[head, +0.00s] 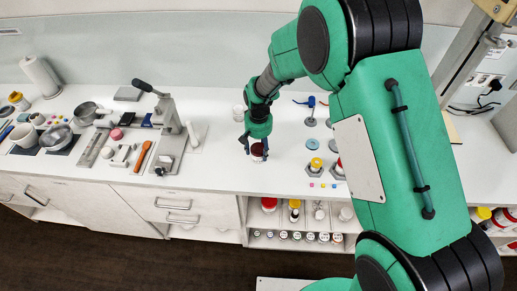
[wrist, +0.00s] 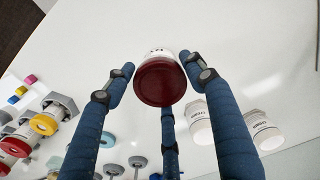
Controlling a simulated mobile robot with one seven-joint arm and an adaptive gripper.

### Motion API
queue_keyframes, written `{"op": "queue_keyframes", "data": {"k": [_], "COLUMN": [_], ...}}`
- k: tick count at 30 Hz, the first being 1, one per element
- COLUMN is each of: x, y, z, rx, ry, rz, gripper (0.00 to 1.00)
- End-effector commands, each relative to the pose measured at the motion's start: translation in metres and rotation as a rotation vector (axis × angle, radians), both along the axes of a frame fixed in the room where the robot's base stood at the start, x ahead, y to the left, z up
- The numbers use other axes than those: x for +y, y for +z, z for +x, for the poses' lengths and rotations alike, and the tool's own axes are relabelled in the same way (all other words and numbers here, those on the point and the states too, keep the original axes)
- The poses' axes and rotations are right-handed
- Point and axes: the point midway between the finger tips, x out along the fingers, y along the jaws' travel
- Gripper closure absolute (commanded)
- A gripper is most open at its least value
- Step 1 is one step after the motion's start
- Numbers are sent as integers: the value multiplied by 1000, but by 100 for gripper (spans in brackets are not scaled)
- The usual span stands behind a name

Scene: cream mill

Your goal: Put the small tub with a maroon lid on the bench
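The small tub with a maroon lid (head: 257,152) is upright on the white bench (head: 225,165), below my gripper (head: 256,147). In the wrist view its round dark red lid (wrist: 160,83) faces the camera, with a strip of its white body above it. My gripper (wrist: 158,72) has blue jointed fingers spread around the tub, one at the left, one at the right and one below. Narrow gaps seem to show between the side fingertips and the tub, so the gripper looks open. Contact with the third finger cannot be told.
A lever press (head: 170,130) and tools stand to the left. Bare bench lies in front of the tub.

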Motion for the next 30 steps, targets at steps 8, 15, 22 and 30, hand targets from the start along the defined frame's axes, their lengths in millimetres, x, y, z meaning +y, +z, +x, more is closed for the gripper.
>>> {"op": "queue_keyframes", "data": {"k": [8,15,22,30], "x": [0,0,0,0], "y": [0,6,28,72], "z": [0,0,1,1], "rx": [0,-1,-3,-3], "ry": [0,0,0,0], "rz": [0,0,1,1], "gripper": [32,32,32,32]}}
